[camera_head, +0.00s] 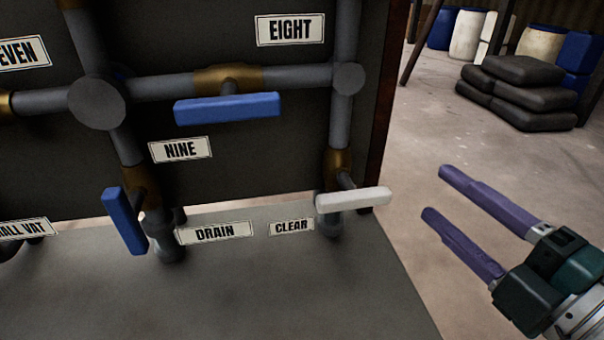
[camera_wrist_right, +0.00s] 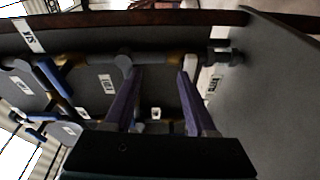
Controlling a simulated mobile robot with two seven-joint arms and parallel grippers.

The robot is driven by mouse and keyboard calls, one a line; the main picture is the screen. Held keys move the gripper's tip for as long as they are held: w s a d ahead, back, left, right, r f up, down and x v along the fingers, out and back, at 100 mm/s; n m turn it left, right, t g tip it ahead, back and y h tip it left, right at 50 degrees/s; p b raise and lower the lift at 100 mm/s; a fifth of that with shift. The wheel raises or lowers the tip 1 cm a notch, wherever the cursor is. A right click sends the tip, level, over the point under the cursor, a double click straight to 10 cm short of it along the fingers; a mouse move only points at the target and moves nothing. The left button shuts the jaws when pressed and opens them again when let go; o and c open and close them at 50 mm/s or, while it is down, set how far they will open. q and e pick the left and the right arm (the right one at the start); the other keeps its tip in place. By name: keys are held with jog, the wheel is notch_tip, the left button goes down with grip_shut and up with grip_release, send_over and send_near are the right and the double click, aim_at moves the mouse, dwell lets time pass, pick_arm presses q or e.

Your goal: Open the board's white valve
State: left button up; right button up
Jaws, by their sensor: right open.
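The white valve's handle (camera_head: 354,200) is at the lower right of the dark pipe board (camera_head: 250,150), just above the CLEAR label (camera_head: 291,226). It lies roughly level, crosswise to its upright pipe with a brass-coloured body (camera_head: 338,162). My right gripper (camera_head: 437,192) is open and empty, to the right of the handle and apart from it in the head view. In the right wrist view its two purple fingers (camera_wrist_right: 162,75) point towards the board, and the white handle (camera_wrist_right: 190,65) shows near the right fingertip. My left gripper is not in view.
A blue handle (camera_head: 228,108) is above NINE, and another blue handle (camera_head: 125,220) hangs beside DRAIN. A grey ledge (camera_head: 300,290) runs below the board. Dark stacked sacks (camera_head: 520,90) and barrels (camera_head: 466,35) stand far back right.

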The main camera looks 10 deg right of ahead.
aim_at(360, 204)
pick_arm(q)
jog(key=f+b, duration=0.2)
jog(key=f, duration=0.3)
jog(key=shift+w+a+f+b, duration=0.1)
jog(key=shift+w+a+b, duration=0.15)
jog(key=shift+b, duration=0.15)
pick_arm(e)
jog(key=a+f+n+y, duration=0.3)
jog(key=f, duration=0.3)
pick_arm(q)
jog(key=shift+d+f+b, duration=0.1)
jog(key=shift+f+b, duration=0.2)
pick_arm(e)
jog(key=shift+g, duration=0.4)
jog(key=x, duration=1)
grip_shut()
